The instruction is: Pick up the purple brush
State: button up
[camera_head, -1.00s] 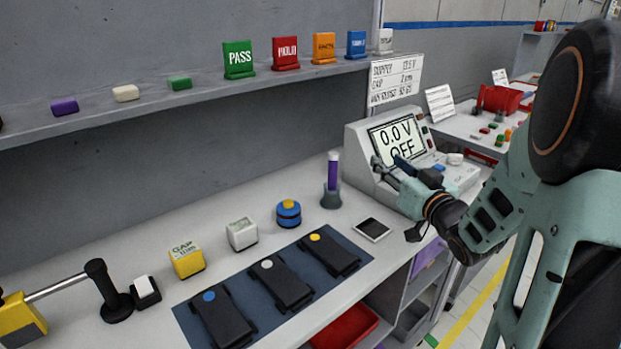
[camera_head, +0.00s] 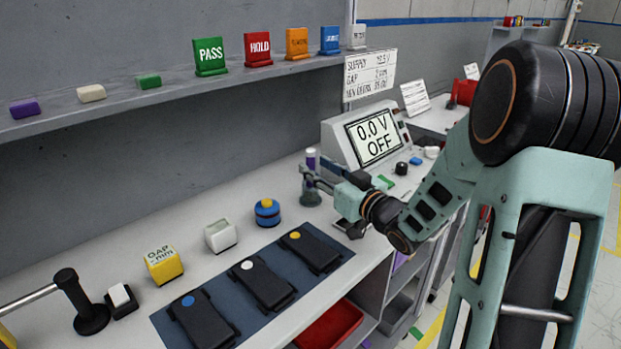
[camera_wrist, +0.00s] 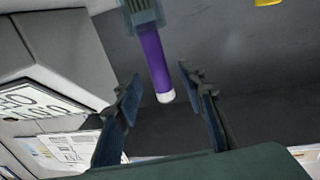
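The purple brush stands upright in a small dark grey holder (camera_head: 311,198) at the back of the bench, left of the meter. Its white top and a little purple (camera_head: 311,158) show in the head view; my gripper (camera_head: 314,178) covers part of it. In the wrist view, which looks upside down, the purple brush (camera_wrist: 154,62) with its white end lies between my two open fingers (camera_wrist: 158,80). I see a gap on both sides, so neither finger appears to touch it. Whether it is fully between the fingertips or just beyond them, I cannot tell.
The meter (camera_head: 338,142) reading 0.0 V OFF stands close on the right. A blue-and-yellow round item (camera_head: 267,214), a white box (camera_head: 221,236) and a yellow GAP block (camera_head: 164,266) stand to the left. A dark mat (camera_head: 222,290) with black modules lies in front.

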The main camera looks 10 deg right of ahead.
aim_at(313, 165)
jog(key=shift+x, duration=1.55)
jog(key=shift+c, duration=0.7)
grip_shut()
